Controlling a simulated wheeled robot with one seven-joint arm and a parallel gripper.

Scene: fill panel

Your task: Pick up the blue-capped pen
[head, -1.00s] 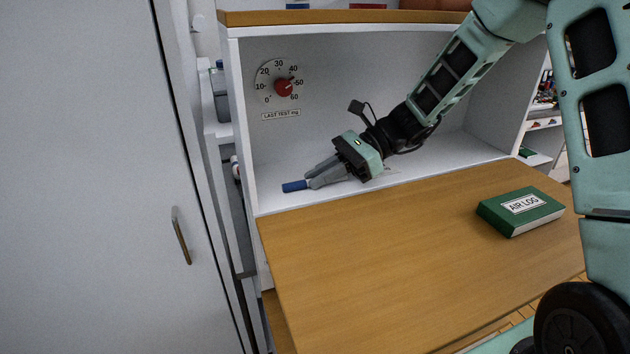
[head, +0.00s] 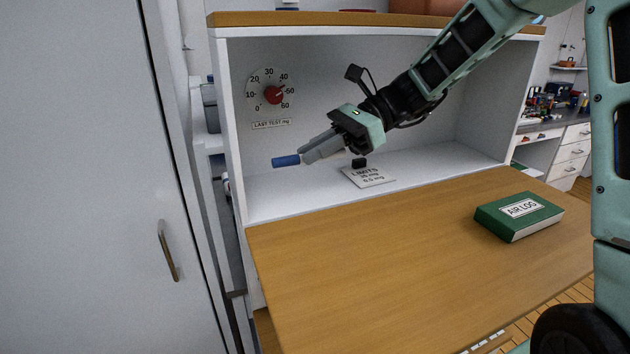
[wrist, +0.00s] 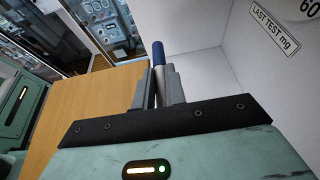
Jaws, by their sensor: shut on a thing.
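The blue-capped pen is held in my gripper (head: 322,147), whose jaws are shut on it. Its blue cap (head: 286,161) sticks out past the fingertips to the left, above the white shelf of the cubby. In the wrist view the blue cap (wrist: 158,54) and a pale length of barrel show between the two grey fingers (wrist: 157,86). The rest of the pen is hidden by the fingers.
A white card marked LIMITS (head: 368,177) lies on the shelf below my gripper, with a small dark object at its back edge. A green AIR LOG book (head: 519,216) lies on the wooden desktop (head: 390,265), which is otherwise clear. A dial with a red knob (head: 273,95) is on the cubby's back wall.

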